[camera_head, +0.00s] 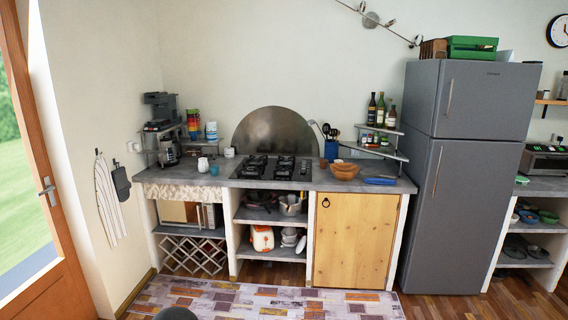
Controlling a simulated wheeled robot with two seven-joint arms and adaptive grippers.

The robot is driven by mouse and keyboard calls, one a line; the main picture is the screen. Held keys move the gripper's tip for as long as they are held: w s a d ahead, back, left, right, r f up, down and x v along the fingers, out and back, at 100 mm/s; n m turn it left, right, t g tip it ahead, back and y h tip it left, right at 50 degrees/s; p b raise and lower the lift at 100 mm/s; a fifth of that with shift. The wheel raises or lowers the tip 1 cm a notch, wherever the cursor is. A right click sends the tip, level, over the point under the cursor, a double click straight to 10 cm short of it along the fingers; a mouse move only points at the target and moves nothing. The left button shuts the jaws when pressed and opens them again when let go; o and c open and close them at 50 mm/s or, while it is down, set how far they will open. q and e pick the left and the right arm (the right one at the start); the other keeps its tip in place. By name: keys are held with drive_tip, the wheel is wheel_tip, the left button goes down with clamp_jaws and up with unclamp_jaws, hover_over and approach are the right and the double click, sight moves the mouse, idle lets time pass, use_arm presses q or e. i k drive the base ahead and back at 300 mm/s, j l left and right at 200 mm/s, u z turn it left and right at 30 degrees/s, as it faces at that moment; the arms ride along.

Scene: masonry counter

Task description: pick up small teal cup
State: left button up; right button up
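A small cup that looks teal or blue-green (214,170) stands on the grey counter (225,178), left of the stove. It is tiny in this view, so its exact colour and handle are hard to tell. A white cup (203,164) stands just to its left. Neither of my grippers is in view.
The gas stove (272,168) is right of the cups, with a wooden bowl (345,170) and a blue item (380,181) farther right. A coffee maker (168,152) stands at left. The patterned rug (260,302) before the counter is clear. A tall fridge (468,180) stands at right.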

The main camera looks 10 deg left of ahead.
sight(214, 169)
drive_tip(key=i+j, duration=0.25)
drive_tip(key=i, duration=0.3)
drive_tip(key=i+j+u, duration=0.15)
drive_tip(key=i, duration=0.45)
drive_tip(key=i+j, duration=0.3)
drive_tip(key=i, duration=0.25)
drive_tip(key=i+j+u, duration=0.1)
drive_tip(key=i, duration=0.5)
drive_tip(key=j, duration=0.1)
